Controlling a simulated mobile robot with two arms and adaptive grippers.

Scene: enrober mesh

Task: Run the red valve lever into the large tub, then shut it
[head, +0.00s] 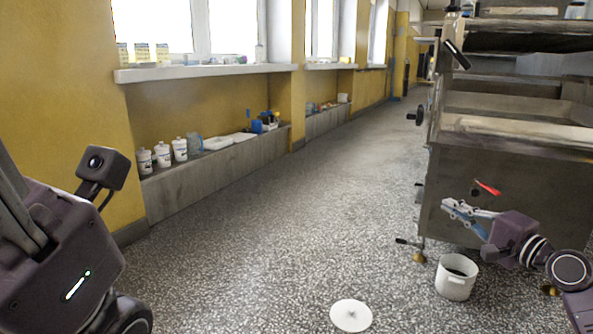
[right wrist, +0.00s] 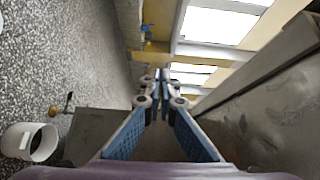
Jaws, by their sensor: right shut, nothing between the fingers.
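The red valve lever (head: 487,187) sits on the side of the steel machine, up and right of my right gripper's fingertips. My right gripper (head: 447,204) is shut and empty, in front of the machine's side, apart from the lever. In the right wrist view its blue fingers (right wrist: 158,82) meet at the tips, and I cannot make out the lever there. A white tub (head: 456,277) stands on the floor below the gripper; it also shows in the right wrist view (right wrist: 30,143). Its inside looks dark. My left arm shows at the left, but its fingers are out of view.
The steel machine (head: 510,150) fills the right side, with a small dark handle (head: 410,242) low at its corner. A white disc (head: 351,315) lies on the speckled floor. White bottles (head: 162,155) stand on the left ledge. The middle floor is clear.

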